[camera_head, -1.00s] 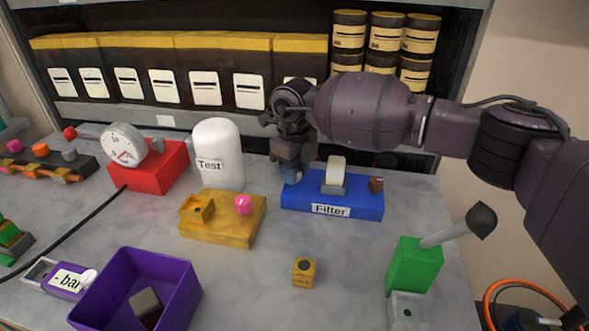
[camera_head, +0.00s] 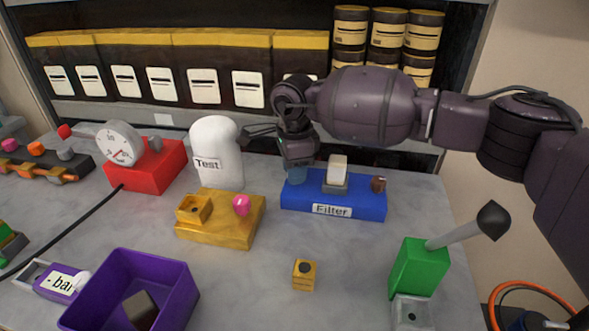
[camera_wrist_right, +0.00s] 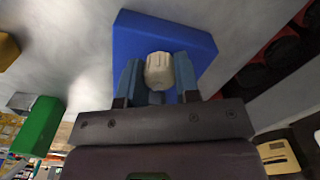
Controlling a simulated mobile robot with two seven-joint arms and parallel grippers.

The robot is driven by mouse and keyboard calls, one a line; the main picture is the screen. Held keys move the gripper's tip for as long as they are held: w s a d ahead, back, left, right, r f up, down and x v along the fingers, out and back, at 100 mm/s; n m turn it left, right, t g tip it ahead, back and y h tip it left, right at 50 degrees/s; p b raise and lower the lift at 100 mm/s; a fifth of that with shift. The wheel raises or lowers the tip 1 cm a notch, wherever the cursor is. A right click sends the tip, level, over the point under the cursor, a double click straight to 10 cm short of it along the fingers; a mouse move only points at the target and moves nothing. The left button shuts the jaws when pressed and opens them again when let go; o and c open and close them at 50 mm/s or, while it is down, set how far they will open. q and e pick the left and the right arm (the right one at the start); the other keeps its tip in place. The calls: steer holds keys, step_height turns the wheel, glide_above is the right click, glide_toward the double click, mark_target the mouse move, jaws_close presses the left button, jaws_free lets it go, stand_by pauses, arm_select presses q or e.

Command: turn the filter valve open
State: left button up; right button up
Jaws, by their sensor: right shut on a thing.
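The blue filter block (camera_head: 345,205), labelled "Filter", lies toward the back of the table. A white knob-like part (camera_head: 337,170) stands in its middle and a small brown part (camera_head: 378,184) on its right end. My right gripper (camera_head: 297,176) is lowered over the block's left end, fingers pointing down. My left gripper is not in view.
The white "Test" cylinder (camera_head: 216,153) and yellow block (camera_head: 222,222) stand left of the gripper. A green block with a lever (camera_head: 418,268) stands at front right. A purple bin (camera_head: 160,275) is at front left. Table around the small yellow cube (camera_head: 304,274) is clear.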

steer(key=shift+n, duration=1.2)
steer(key=o, duration=0.9)
steer(key=shift+o, duration=0.2)
step_height(320, 180, up, 11)
steer(key=p, duration=0.1)
